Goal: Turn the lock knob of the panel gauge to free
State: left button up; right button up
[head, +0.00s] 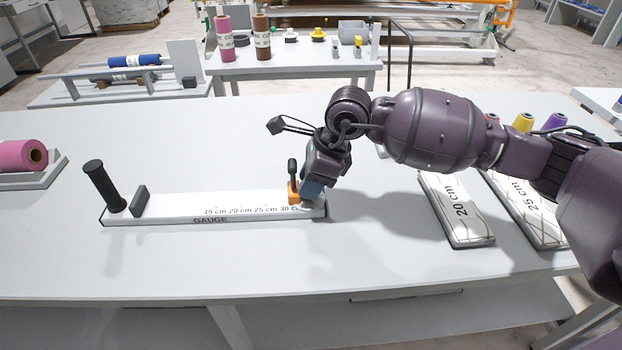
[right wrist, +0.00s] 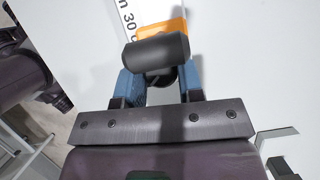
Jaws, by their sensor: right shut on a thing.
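The panel gauge (head: 160,212) is a long white bar lying on the table, marked from 15 to 30 cm. An orange slider (head: 294,193) with an upright black handle (head: 292,167) sits near its right end, by the 30 cm mark. In the right wrist view, the handle (right wrist: 156,53) stands in front of the blue fingers and the orange slider (right wrist: 162,27) shows behind it. My right gripper (head: 310,192) is at the slider's right side. Its fingers are shut on a dark round part between them, the lock knob (right wrist: 163,80), mostly hidden. My left gripper is out of view.
A black post (head: 104,186) and dark block (head: 139,200) stand at the gauge's left end. White panels marked 20 cm (head: 456,212) and 25 cm (head: 519,204) lie to the right. A pink roll (head: 15,155) lies far left. The table front is clear.

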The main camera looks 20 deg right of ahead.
jog(key=shift+r+m+t+p, duration=0.3)
jog(key=shift+m+t+p, duration=0.1)
jog(key=shift+m+p, duration=0.55)
jog(key=shift+s+m+t+h+p, duration=0.1)
jog(key=shift+m+t+h+p, duration=0.2)
jog(key=shift+m+p, duration=0.6)
jog(key=shift+f+m, duration=0.2)
jog(key=shift+m, duration=0.45)
jog(key=shift+p, duration=0.3)
jog(key=shift+f, duration=0.1)
jog(key=o, duration=0.9)
